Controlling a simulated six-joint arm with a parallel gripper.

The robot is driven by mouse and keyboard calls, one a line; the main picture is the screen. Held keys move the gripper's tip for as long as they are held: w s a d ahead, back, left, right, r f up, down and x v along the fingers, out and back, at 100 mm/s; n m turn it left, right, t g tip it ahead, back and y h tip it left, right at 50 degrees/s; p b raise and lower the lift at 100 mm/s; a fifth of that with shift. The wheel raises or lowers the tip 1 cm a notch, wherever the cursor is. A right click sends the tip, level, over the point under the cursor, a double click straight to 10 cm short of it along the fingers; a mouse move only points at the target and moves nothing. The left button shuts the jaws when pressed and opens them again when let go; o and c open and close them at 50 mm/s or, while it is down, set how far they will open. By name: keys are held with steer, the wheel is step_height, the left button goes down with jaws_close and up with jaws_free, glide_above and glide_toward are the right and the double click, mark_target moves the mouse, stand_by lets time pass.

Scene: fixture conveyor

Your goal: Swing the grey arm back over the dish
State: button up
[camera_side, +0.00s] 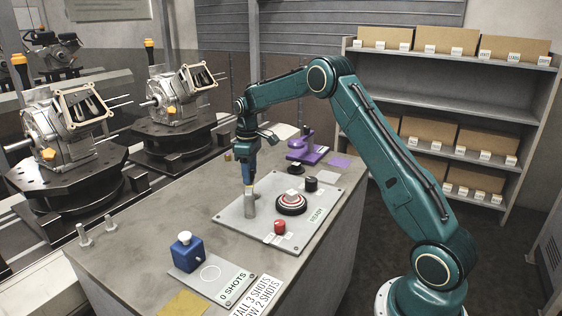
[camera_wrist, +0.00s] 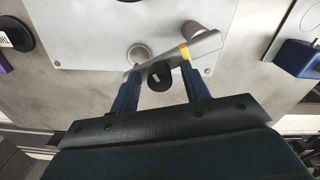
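A round dish (camera_side: 291,204) with red, white and black rings sits on the grey panel (camera_side: 238,212) in the side view. It is outside the wrist view. The grey arm (camera_wrist: 209,44) lies slanted over the panel's near edge in the wrist view, with a round grey post (camera_wrist: 138,53) beside it and a black knob (camera_wrist: 161,76) at its middle. My gripper (camera_wrist: 160,80) is open, its blue fingers on either side of the knob with gaps. In the side view my gripper (camera_side: 250,196) points down at the panel's left edge, left of the dish, and hides most of the grey arm.
On the panel are a red button (camera_side: 280,227) and a black knob (camera_side: 311,184). A blue box (camera_side: 186,253) with a white top knob stands front left beside a "0 SHOTS" sign (camera_side: 234,288). A purple fixture (camera_side: 306,153) stands behind. Bare bench (camera_side: 140,225) lies left.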

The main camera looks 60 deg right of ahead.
step_height(320, 180, up, 14)
stand_by(0.9)
steer(key=s+a+r+m+t, duration=0.1)
steer(key=s+a+r, duration=0.4)
steer(key=s+a, duration=0.25)
steer(key=s+a+r+m+t, duration=0.1)
steer(key=s+a+r+t, duration=0.1)
steer(key=s+a+r, duration=0.35)
steer(key=s+a+f+t, duration=0.1)
steer(key=s+a+f, duration=0.2)
steer(key=s, duration=0.8)
steer(key=s+a+f+m+t, duration=0.1)
steer(key=s+a+f, duration=0.2)
steer(key=s, duration=0.8)
step_height(320, 180, down, 3)
steer(key=shift+s+a+r+t, duration=0.2)
steer(key=shift+a+t, duration=0.1)
steer(key=shift+a, duration=0.1)
